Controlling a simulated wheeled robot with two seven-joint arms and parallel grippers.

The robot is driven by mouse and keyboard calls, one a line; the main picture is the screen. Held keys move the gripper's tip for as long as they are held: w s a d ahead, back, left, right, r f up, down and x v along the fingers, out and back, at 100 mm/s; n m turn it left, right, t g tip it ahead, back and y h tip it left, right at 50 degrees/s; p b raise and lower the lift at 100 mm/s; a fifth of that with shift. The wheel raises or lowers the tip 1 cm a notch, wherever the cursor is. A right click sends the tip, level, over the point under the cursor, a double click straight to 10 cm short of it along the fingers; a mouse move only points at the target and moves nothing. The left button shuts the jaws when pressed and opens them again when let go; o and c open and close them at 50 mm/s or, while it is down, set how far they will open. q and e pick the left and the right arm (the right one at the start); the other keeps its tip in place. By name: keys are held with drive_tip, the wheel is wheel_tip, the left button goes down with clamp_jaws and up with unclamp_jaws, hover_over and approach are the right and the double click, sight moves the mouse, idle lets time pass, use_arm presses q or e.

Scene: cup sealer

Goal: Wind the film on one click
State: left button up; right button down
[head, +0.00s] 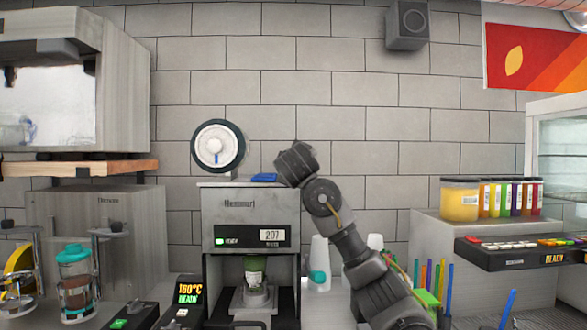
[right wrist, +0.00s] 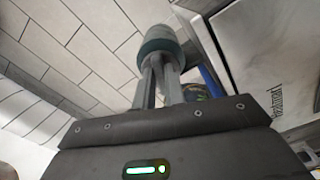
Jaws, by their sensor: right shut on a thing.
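The cup sealer (head: 230,209) stands in the middle of the head view with a green light and a display reading 207. A white film roll disc (head: 208,148) with a dark rim and a blue mark stands upright on top. A green cup (head: 255,270) sits in the sealer's opening. My right gripper (right wrist: 165,65) is shut on a round grey knob with a dark teal band (right wrist: 158,42), seen in the right wrist view. In the head view my right arm hides the knob and fingertips, at the sealer's top right. My left gripper is not in view.
A blue piece (head: 264,177) lies on the sealer's top beside my right arm. A small panel reading 160°C (head: 188,291) stands left of the sealer. Jars (head: 460,200) stand on the right counter.

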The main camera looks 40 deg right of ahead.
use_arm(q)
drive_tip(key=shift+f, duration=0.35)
use_arm(e)
drive_tip(key=shift+f+m, duration=0.15)
drive_tip(key=shift+m, duration=0.45)
drive_tip(key=c, duration=1.5)
unclamp_jaws()
drive_tip(key=shift+o, duration=0.2)
